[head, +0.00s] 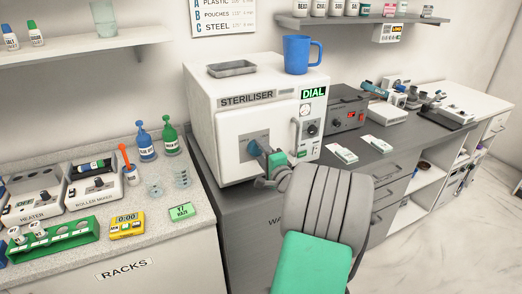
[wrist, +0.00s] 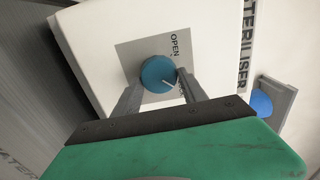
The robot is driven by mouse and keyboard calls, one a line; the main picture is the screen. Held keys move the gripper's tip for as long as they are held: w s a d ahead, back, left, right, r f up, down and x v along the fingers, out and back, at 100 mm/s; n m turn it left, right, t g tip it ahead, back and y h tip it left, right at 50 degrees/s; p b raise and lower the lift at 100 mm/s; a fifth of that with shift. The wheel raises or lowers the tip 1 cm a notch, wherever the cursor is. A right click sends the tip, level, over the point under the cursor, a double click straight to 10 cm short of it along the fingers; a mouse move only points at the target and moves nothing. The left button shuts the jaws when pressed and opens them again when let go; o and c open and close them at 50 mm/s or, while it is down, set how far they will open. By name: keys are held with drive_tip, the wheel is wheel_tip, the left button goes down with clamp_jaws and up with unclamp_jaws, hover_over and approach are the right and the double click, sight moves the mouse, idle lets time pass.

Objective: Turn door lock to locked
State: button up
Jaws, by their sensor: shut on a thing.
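The steriliser (head: 232,124) is a white box on the grey counter, with a door on its front. A round blue lock knob (wrist: 157,72) sits on a grey square plate (wrist: 130,52) on the door. The knob also shows in the head view (head: 254,148), partly covered by my arm. My gripper (wrist: 160,84) is shut on the knob, one finger on each side. The plate reads OPEN near the knob; a second word is mostly hidden by the right finger.
A blue mug (head: 297,54) and a grey tray (head: 231,69) stand on the steriliser. A grey box with a red display (head: 349,112) stands right of it.

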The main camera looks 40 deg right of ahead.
idle(0.4)
drive_tip(key=o, duration=1.3)
drive_tip(key=shift+o, duration=0.2)
drive_tip(key=shift+s+a+f, duration=0.1)
drive_tip(key=shift+s, duration=0.3)
drive_tip(key=b+v, duration=0.1)
drive_tip(key=v, duration=0.6)
drive_tip(key=shift+b, duration=0.4)
drive_tip(key=shift+a, duration=0.1)
